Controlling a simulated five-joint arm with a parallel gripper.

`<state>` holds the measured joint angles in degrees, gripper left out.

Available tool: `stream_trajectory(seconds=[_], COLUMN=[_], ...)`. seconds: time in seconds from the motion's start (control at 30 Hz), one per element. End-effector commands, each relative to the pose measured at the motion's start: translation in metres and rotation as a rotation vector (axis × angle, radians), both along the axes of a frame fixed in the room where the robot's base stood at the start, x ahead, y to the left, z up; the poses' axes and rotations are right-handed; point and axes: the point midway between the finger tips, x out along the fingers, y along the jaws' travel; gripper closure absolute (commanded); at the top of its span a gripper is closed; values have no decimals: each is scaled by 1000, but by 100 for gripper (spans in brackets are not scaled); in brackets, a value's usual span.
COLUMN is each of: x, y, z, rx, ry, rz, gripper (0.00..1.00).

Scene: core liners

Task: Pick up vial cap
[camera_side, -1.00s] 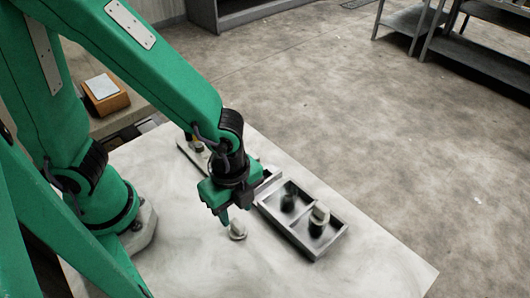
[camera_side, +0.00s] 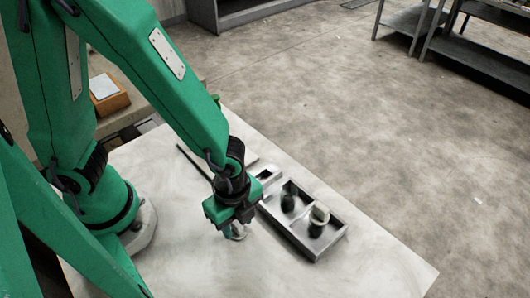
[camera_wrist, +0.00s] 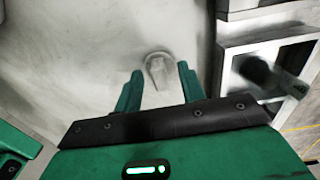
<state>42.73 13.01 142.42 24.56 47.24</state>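The vial cap is a small pale grey piece (camera_side: 239,236) lying on the pale table. It also shows in the wrist view (camera_wrist: 158,66), just ahead of and between my fingertips. My gripper (camera_side: 231,229) is low over the table at the cap and hides part of it in the side view. In the wrist view my gripper (camera_wrist: 160,76) is open, with one green finger on each side of the cap. The cap's near end lies between the fingers. I cannot tell whether either finger touches it.
A grey divided tray (camera_side: 325,252) stands right of my gripper. It holds a dark vial (camera_side: 288,199) and another dark vial with a pale top (camera_side: 319,220). The tray's rim (camera_wrist: 224,62) shows close by in the wrist view. The table's front right is clear.

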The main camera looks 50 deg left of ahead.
Motion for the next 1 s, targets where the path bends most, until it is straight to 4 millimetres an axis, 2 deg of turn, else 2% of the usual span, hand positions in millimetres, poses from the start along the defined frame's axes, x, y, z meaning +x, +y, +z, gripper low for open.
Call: stream_trajectory(seconds=[0.2,0.67,0.9,1.0], x=[0,0,0,0], y=[0,0,0,0], z=[-7,-7,-7,-7], rx=[0,0,0,0], ry=[0,0,0,0], rz=[0,0,0,0], gripper=[60,60,100,100])
